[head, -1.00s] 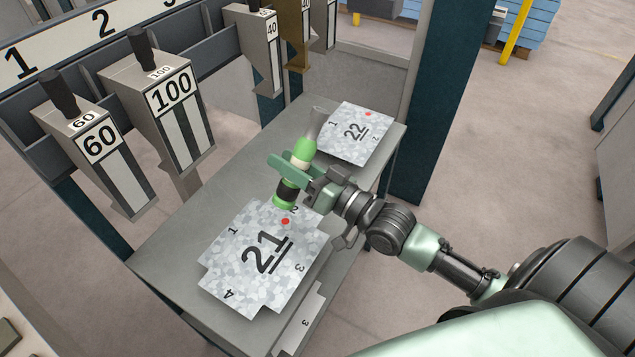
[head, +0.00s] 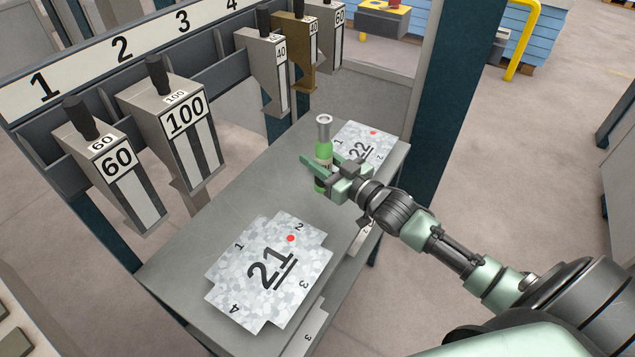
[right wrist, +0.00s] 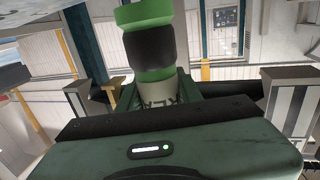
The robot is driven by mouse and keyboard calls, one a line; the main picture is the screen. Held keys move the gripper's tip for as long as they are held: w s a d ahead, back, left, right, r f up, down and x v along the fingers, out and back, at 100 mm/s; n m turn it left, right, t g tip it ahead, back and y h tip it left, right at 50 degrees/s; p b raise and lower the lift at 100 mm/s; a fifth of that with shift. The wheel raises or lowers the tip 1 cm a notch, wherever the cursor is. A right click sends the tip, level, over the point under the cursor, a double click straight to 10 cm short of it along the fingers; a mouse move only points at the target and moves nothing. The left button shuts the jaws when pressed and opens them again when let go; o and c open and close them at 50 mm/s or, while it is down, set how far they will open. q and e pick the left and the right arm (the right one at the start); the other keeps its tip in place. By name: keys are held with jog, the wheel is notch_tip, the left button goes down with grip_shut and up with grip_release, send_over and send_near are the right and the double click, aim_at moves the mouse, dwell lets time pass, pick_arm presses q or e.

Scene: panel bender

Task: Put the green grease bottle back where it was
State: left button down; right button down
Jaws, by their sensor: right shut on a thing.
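The green grease bottle (head: 323,149) has a grey top and a dark band low down. It stands nearly upright in the head view, over the far part of the grey table, in front of the plate marked 22 (head: 371,142). My right gripper (head: 332,175) is shut around its body. In the right wrist view the bottle (right wrist: 148,45) shows its green and black end, with part of a label behind the gripper. I cannot tell whether its base touches the table. My left gripper is not in view.
The plate marked 21 (head: 268,270) lies on the near part of the grey table (head: 180,262). A rack with tools marked 60 (head: 122,170) and 100 (head: 186,125) runs along the left. A dark blue post (head: 455,100) stands beyond the table's right side.

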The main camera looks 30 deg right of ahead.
aim_at(317, 182)
notch_tip(317, 182, down, 8)
jog(key=shift+f, duration=0.1)
dwell(0.4)
jog(key=c, duration=0.9)
grip_release()
jog(key=shift+f, duration=0.2)
jog(key=shift+c, duration=0.2)
jog(key=shift+r, duration=0.2)
jog(key=b+v, duration=0.1)
jog(key=v, duration=0.9)
jog(key=shift+s+d+f, duration=0.1)
jog(key=shift+s+f, duration=0.05)
jog(key=shift+s, duration=0.15)
jog(key=shift+s+d, duration=0.2)
jog(key=shift+s, duration=0.5)
